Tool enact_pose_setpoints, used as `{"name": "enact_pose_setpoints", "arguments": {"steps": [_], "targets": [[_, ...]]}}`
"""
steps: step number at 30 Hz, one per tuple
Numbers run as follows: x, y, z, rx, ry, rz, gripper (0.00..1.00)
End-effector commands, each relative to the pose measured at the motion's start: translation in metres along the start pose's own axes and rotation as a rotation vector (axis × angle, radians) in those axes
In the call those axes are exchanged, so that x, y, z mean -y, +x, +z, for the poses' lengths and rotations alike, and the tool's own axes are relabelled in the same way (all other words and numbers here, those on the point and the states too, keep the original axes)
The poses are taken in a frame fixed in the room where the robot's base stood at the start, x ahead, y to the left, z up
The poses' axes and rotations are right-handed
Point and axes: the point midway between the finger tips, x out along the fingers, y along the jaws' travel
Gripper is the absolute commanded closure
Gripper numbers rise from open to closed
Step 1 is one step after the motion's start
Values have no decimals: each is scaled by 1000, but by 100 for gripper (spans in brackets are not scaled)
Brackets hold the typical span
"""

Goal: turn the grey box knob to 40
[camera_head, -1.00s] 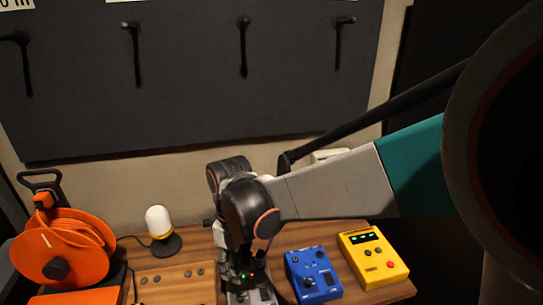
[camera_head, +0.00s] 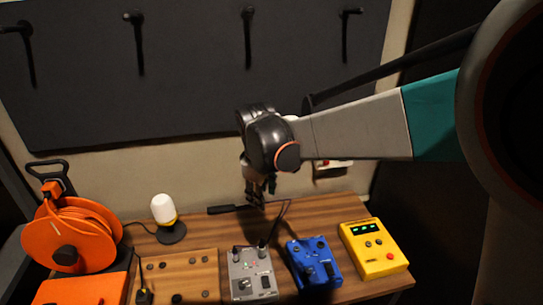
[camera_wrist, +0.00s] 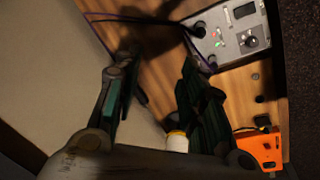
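The grey box (camera_head: 239,268) stands on the wooden desk, near the middle of the front in the head view. Its knob (camera_head: 243,285) shows on the top face, with small green and red lights and a dark switch nearby; I cannot read the knob's setting. The wrist view shows the grey box (camera_wrist: 208,44) at the upper right with its knob (camera_wrist: 251,42) clear of the fingers. My gripper (camera_head: 259,198) hangs above the desk behind the box. In the wrist view its two fingers (camera_wrist: 158,88) are spread apart with nothing between them.
A blue box (camera_head: 313,264) and a yellow box (camera_head: 374,250) stand right of the grey box. A wooden panel with knobs (camera_head: 180,270), a white lamp (camera_head: 163,209) and an orange reel (camera_head: 75,235) are left. A dark cable runs between my gripper and the grey box.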

Motion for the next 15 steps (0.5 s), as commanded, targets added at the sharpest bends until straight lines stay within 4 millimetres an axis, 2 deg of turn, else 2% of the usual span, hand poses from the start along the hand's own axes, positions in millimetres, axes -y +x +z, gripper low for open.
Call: {"name": "enact_pose_setpoints", "arguments": {"steps": [6, 15], "targets": [[-37, -9, 3, -16, 42, 60, 62], [-64, -17, 8, -29, 75, 109, 62]]}}
